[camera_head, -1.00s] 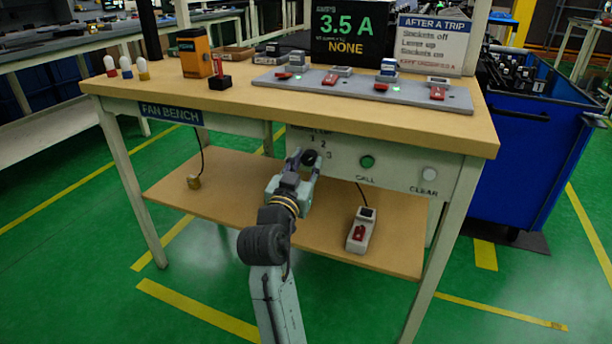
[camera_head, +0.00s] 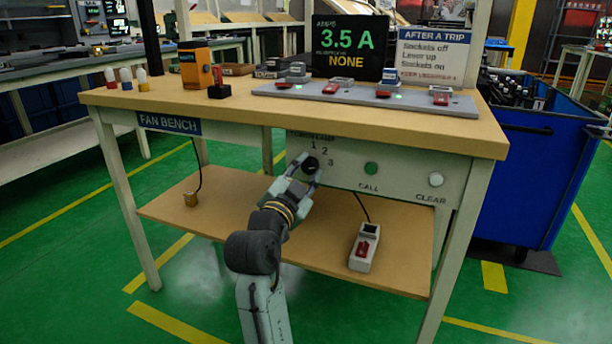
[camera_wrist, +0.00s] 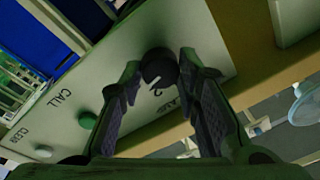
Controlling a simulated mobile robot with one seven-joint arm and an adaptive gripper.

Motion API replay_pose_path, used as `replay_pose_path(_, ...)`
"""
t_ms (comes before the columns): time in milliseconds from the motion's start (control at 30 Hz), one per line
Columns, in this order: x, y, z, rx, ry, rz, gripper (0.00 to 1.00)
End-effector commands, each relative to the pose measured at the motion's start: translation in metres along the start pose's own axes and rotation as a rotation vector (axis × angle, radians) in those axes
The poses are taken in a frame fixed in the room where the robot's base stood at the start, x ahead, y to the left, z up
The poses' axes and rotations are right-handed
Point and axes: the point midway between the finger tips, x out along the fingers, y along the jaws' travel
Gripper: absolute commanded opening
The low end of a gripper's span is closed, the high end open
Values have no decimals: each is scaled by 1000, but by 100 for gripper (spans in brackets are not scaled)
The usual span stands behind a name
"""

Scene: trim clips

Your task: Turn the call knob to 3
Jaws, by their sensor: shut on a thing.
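The call knob (camera_head: 311,165) is a dark round knob on the pale front panel (camera_head: 405,181) of the bench. The numbers 1, 2 and 3 are printed above and to the right of it. My gripper (camera_head: 304,172) is at the panel with its fingers around the knob. In the wrist view the knob (camera_wrist: 157,64) sits between the fingertips, and my gripper (camera_wrist: 158,70) is shut on it. A printed 2 shows close to the knob there. I cannot tell which number the knob points to.
A green CALL button (camera_head: 371,168) and a white CLEAR button (camera_head: 436,179) are to the right on the panel. A lower shelf (camera_head: 215,205) holds a grey device with a red switch (camera_head: 364,248). A blue bin (camera_head: 525,180) stands right of the bench.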

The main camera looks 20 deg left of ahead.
Motion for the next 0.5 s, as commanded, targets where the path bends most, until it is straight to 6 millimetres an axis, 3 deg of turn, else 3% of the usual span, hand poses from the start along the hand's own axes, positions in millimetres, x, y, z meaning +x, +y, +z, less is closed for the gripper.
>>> replay_pose_path(367, 1, 0, -1, 5, 2, 0, 2)
replay_pose_path(400, 1, 0, -1, 5, 2, 0, 33)
replay_pose_path(500, 1, 0, -1, 5, 1, 0, 39)
